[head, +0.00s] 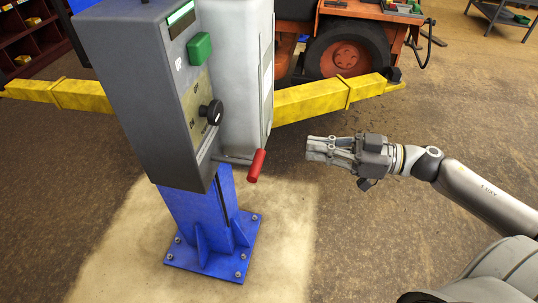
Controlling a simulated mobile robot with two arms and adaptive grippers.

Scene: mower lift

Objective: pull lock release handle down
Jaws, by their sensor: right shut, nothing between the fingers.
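The lock release handle, a red grip (257,166) on a thin metal rod, sticks out from the lower side of the grey control box (133,90). The grip hangs down a little at the rod's end. My right gripper (310,149) is to the right of the handle, apart from it, with its fingers pointing left. Its fingers are together with nothing between them. My left gripper does not show.
The box stands on a blue post (197,205) bolted to the floor. It carries a black knob (211,111) and a green button (199,48). A yellow lift arm (310,100) and an orange mower (345,50) are behind. Floor between gripper and post is clear.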

